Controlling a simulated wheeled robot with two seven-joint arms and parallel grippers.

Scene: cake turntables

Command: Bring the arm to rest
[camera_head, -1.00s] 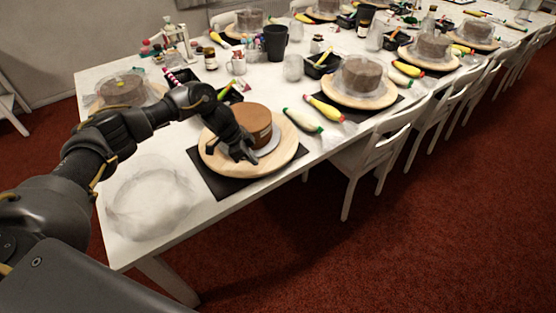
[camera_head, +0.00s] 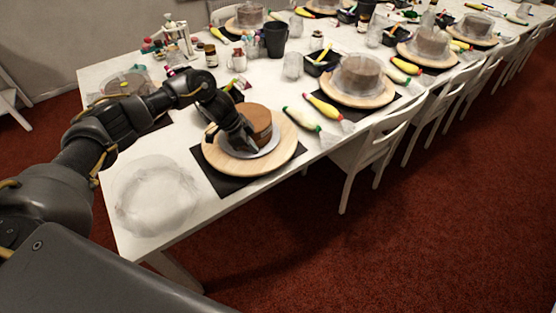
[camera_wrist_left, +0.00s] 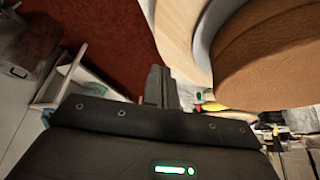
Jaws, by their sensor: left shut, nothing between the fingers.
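My left arm reaches in from the left over the white table (camera_head: 155,160). My left gripper (camera_head: 249,143) is shut and empty, close in front of the brown cake (camera_head: 258,121). I cannot tell whether it touches the cake. The cake stands on a silver board (camera_head: 268,147) on a round wooden turntable (camera_head: 222,161). In the left wrist view the shut fingers (camera_wrist_left: 160,87) point up beside the turntable (camera_wrist_left: 178,30), and the cake (camera_wrist_left: 270,55) fills the upper right. My right gripper is not in view.
A crumpled clear cover (camera_head: 155,195) lies at the near table corner. Piping bags (camera_head: 302,118), a dark cup (camera_head: 275,40) and a covered cake (camera_head: 361,74) stand beyond. A white chair (camera_head: 375,150) is at the right edge.

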